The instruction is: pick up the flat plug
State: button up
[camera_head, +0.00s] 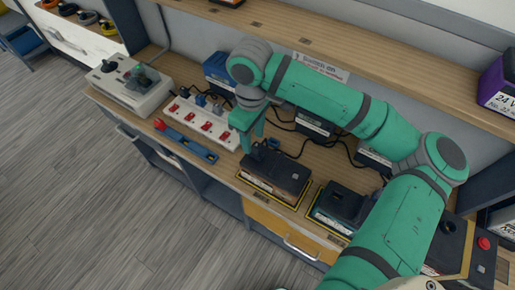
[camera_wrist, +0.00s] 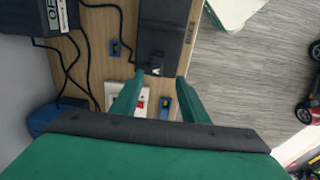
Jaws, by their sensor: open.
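My gripper (camera_head: 254,148) is open, pointing down over the near-left end of a dark battery box (camera_head: 276,170). In the wrist view its two fingertips (camera_wrist: 161,77) stand either side of a small dark piece with a pale mark (camera_wrist: 156,71) at the end of the dark box (camera_wrist: 160,35). I cannot tell whether this piece is the flat plug or whether the fingers touch it. A small blue piece (camera_wrist: 115,47) lies on the bench beside the box; it also shows in the head view (camera_head: 273,143).
A white power strip (camera_head: 204,117) with red switches and several plugs lies left of my gripper. A blue bar (camera_head: 186,141) lies at the bench's front. Black cables (camera_wrist: 84,50) run behind the box. A second box (camera_head: 340,208) stands to the right.

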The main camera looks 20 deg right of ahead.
aim_at(257, 145)
jog(key=f, duration=0.2)
jog(key=d+f, duration=0.1)
jog(key=f, duration=0.2)
jog(key=shift+f, duration=0.25)
grip_shut()
